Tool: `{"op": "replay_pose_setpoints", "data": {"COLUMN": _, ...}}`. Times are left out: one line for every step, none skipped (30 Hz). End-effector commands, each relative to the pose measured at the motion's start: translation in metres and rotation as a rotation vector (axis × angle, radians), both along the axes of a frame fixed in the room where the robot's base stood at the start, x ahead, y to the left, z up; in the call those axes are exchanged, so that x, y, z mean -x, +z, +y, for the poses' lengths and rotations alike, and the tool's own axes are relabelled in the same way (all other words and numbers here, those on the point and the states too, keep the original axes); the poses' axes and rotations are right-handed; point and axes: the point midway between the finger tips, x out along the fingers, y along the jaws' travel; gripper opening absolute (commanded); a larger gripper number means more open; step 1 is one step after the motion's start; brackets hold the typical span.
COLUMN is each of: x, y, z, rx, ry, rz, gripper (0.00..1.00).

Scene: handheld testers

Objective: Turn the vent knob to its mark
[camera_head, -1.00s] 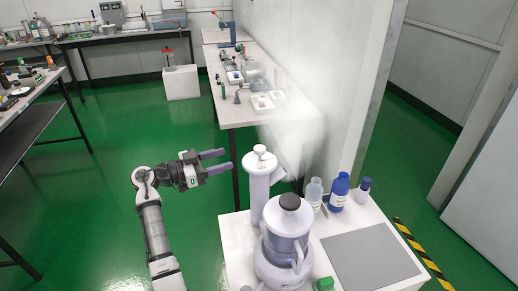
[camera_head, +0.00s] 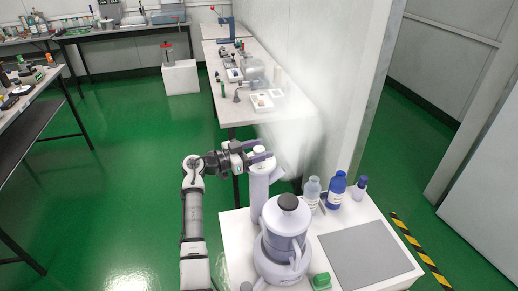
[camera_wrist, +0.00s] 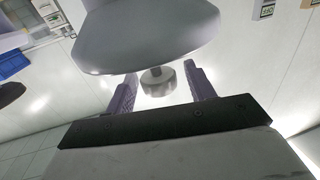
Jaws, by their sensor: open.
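A pale tower (camera_head: 259,186) stands on the white cabinet, with a small white knob (camera_head: 259,150) on its top, which I take to be the vent knob. My gripper (camera_head: 265,151) has come in from the left at the knob's height, with its purple fingers on either side of it in the head view. In the wrist view my gripper (camera_wrist: 161,75) is open, and a short grey-white round knob (camera_wrist: 157,82) shows between the fingers with gaps on both sides. A mark on the knob cannot be made out.
A lavender jug-like vessel (camera_head: 286,232) with a dark cap stands in front of the tower. A clear bottle (camera_head: 312,193), a blue bottle (camera_head: 336,190) and a smaller bottle (camera_head: 360,187) stand to the right. A grey mat (camera_head: 365,255) lies bare.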

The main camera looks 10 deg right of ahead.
Motion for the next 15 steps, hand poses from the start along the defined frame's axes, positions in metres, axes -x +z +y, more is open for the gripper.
{"op": "replay_pose_setpoints", "data": {"x": 0.0, "y": -0.0001, "z": 0.0, "rx": 0.0, "ry": 0.0, "rz": 0.0, "gripper": 0.54}}
{"op": "replay_pose_setpoints", "data": {"x": 0.0, "y": 0.0, "z": 0.0001, "rx": 0.0, "ry": 0.0, "rz": 0.0, "gripper": 0.54}}
{"op": "replay_pose_setpoints", "data": {"x": 0.0001, "y": 0.0, "z": 0.0001, "rx": 0.0, "ry": 0.0, "rz": 0.0, "gripper": 0.51}}
{"op": "replay_pose_setpoints", "data": {"x": 0.0001, "y": 0.0, "z": 0.0001, "rx": 0.0, "ry": 0.0, "rz": 0.0, "gripper": 0.48}}
{"op": "replay_pose_setpoints", "data": {"x": 0.0001, "y": 0.0, "z": 0.0001, "rx": 0.0, "ry": 0.0, "rz": 0.0, "gripper": 0.44}}
{"op": "replay_pose_setpoints", "data": {"x": 0.0001, "y": 0.0, "z": 0.0002, "rx": 0.0, "ry": 0.0, "rz": 0.0, "gripper": 0.38}}
{"op": "replay_pose_setpoints", "data": {"x": 0.0001, "y": 0.0, "z": 0.0002, "rx": 0.0, "ry": -0.001, "rz": 0.0, "gripper": 0.34}}
{"op": "replay_pose_setpoints", "data": {"x": 0.0001, "y": 0.0, "z": 0.0002, "rx": 0.0, "ry": -0.001, "rz": 0.0, "gripper": 0.3}}
{"op": "replay_pose_setpoints", "data": {"x": 0.0001, "y": 0.0001, "z": 0.0002, "rx": 0.0, "ry": -0.001, "rz": 0.0, "gripper": 0.25}}
{"op": "replay_pose_setpoints", "data": {"x": 0.0001, "y": 0.0, "z": 0.0002, "rx": 0.0, "ry": -0.001, "rz": 0.0, "gripper": 0.21}}
{"op": "replay_pose_setpoints", "data": {"x": 0.0002, "y": 0.0001, "z": 0.0003, "rx": 0.0, "ry": 0.0, "rz": 0.0, "gripper": 0.17}}
{"op": "replay_pose_setpoints", "data": {"x": 0.0002, "y": 0.0001, "z": 0.0003, "rx": 0.0, "ry": -0.001, "rz": 0.0, "gripper": 0.12}}
{"op": "replay_pose_setpoints", "data": {"x": 0.0002, "y": 0.0001, "z": 0.0003, "rx": 0.0, "ry": 0.0, "rz": 0.0, "gripper": 0.11}}
{"op": "replay_pose_setpoints", "data": {"x": 0.0002, "y": 0.0, "z": 0.0003, "rx": 0.0, "ry": 0.0, "rz": 0.0, "gripper": 0.11}}
{"op": "replay_pose_setpoints", "data": {"x": 0.0002, "y": 0.0, "z": 0.0002, "rx": 0.0, "ry": 0.001, "rz": 0.0, "gripper": 0.11}}
